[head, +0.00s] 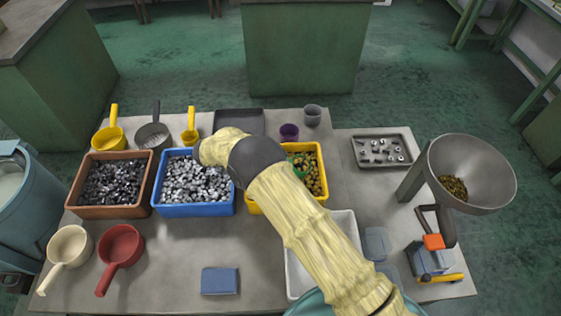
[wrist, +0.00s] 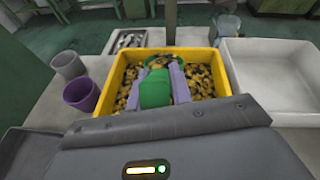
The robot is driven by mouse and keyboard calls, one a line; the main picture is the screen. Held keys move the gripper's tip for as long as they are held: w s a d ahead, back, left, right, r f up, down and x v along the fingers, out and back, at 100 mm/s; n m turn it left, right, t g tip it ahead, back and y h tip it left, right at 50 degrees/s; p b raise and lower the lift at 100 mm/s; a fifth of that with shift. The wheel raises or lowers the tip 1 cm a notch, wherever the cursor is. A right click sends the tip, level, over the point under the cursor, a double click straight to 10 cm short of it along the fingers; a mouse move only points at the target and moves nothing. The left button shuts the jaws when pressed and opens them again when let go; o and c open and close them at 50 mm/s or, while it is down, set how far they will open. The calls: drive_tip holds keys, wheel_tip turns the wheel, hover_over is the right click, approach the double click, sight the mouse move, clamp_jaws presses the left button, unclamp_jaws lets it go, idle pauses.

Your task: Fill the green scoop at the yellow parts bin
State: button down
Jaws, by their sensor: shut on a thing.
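The yellow parts bin (head: 323,184) stands right of the blue bin, partly hidden behind my arm in the head view. It holds many small brass and dark parts. In the wrist view the yellow bin (wrist: 213,62) lies straight ahead. My gripper (wrist: 165,88) is over the bin, its two pale purple fingers shut on the green scoop (wrist: 156,90). The scoop's front reaches down among the parts; how much it holds is hidden. A bit of the green scoop (head: 298,160) shows beside my arm in the head view.
A blue bin (head: 195,210) and a brown bin (head: 110,211) of metal parts stand to the left. A purple cup (head: 289,132) and grey cup (head: 312,115) stand behind. A white tray (wrist: 270,75) adjoins the yellow bin. A metal funnel (head: 490,180) holding some brass parts is at right.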

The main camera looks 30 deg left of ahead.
drive_tip(key=shift+t+h, duration=0.4)
drive_tip(key=shift+h, duration=0.3)
drive_tip(key=shift+s+a+r+p, duration=0.1)
drive_tip(key=shift+a+r+p, duration=0.15)
drive_tip(key=shift+r, duration=0.95)
drive_tip(key=shift+s+a+r+p, duration=0.15)
drive_tip(key=shift+r+p, duration=0.25)
drive_tip(key=shift+r, duration=0.8)
drive_tip(key=shift+s+a+r+p, duration=0.15)
drive_tip(key=shift+r+p, duration=0.15)
drive_tip(key=shift+r, duration=0.9)
